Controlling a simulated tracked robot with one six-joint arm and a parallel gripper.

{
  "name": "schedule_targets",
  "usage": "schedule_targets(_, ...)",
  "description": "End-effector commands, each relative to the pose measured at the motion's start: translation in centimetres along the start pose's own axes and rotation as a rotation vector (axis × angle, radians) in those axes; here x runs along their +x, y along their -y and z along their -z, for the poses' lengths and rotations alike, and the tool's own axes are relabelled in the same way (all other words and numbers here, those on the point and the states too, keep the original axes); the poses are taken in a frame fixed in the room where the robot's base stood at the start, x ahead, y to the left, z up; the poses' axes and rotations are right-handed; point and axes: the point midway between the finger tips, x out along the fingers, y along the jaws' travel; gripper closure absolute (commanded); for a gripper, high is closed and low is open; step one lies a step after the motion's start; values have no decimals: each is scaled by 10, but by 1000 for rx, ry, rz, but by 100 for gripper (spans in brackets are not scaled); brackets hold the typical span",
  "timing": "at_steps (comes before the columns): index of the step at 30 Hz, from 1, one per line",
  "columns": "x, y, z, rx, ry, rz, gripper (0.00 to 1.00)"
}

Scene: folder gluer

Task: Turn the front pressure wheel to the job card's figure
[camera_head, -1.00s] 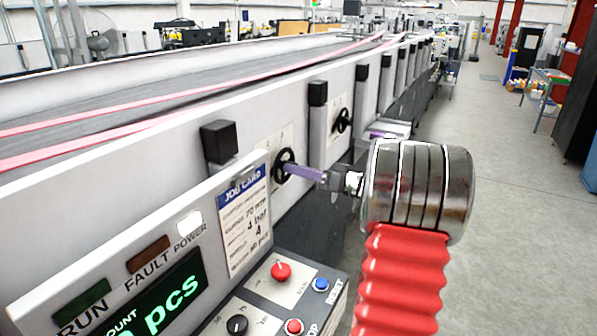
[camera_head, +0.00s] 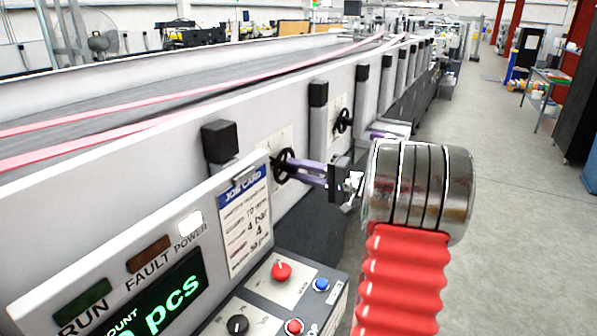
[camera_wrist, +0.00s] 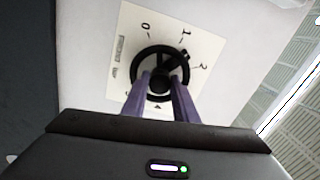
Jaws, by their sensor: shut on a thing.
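The front pressure wheel (camera_head: 283,166) is a black spoked handwheel on the side panel of the machine. In the wrist view the wheel (camera_wrist: 160,74) sits on a white dial plate (camera_wrist: 205,50) with figures 0, 1 and 2 readable; the lower marks are partly hidden. My gripper (camera_head: 298,173) has purple fingers reaching to the wheel; in the wrist view its fingers (camera_wrist: 160,88) are shut on the wheel around its hub. The wheel's dark knob (camera_wrist: 183,57) lies toward the 2. The job card (camera_head: 244,220) hangs at the front with several lines, including "4 bar" and "4".
A second black handwheel (camera_head: 343,120) is farther along the panel. Below the job card is a control box (camera_head: 272,300) with a red knob and buttons. A lit display (camera_head: 165,295) stands at the lower left. The aisle floor (camera_head: 500,200) on the right is clear.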

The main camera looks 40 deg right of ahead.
Motion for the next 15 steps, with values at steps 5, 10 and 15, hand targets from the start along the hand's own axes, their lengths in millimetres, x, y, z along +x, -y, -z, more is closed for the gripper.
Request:
schedule_targets(5,-1,-2,2,169,-7,-4,96)
schedule_targets(10,-1,-2,2,331,-7,-4,96)
schedule_targets(15,-2,-2,3,493,-8,-3,96)
